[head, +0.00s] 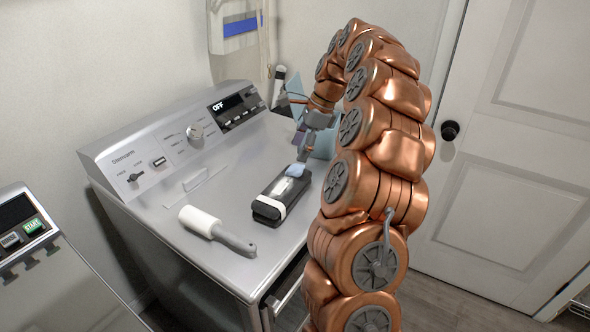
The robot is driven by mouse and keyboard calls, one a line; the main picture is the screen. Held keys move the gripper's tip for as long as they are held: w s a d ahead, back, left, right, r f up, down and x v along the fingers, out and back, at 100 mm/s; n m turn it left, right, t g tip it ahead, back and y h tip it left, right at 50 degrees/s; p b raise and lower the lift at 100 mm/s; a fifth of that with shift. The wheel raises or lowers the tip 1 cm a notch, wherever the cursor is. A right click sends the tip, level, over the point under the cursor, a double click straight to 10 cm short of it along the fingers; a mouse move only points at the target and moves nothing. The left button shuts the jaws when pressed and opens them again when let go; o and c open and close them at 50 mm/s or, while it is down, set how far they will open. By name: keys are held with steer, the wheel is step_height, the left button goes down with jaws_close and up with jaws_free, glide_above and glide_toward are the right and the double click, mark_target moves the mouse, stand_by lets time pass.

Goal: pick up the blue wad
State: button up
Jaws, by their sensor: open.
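A small light-blue wad (294,170) sits at the far end of a dark pack (268,212) on top of the washer (165,215). My gripper (304,157) points down just above and beside the wad, close to it. The jaws are open; whether a fingertip touches the wad I cannot tell. My copper arm arches over from the right and hides part of the washer top behind it.
A white lint roller (203,222) with a grey handle lies near the front edge, left of the pack. Light-blue items (322,145) stand behind my gripper, partly hidden. The raised control panel (170,140) runs along the back. Bare metal surrounds the lint roller.

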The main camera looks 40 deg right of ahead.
mark_target(297, 166)
steer(key=shift+s+a+f+p, duration=0.15)
steer(key=shift+f+p, duration=0.4)
steer(key=shift+f, duration=0.5)
steer(key=shift+s+d+p+x, duration=0.15)
steer(key=shift+p+x, duration=0.15)
steer(key=shift+x, duration=0.6)
steer(key=shift+s+d+p+x, duration=0.15)
steer(key=shift+p+x, duration=0.15)
steer(key=shift+x, duration=0.6)
steer(key=shift+w+a+f, duration=0.1)
steer(key=shift+w+f, duration=0.05)
steer(key=shift+c, duration=0.2)
steer(key=c, duration=0.8)
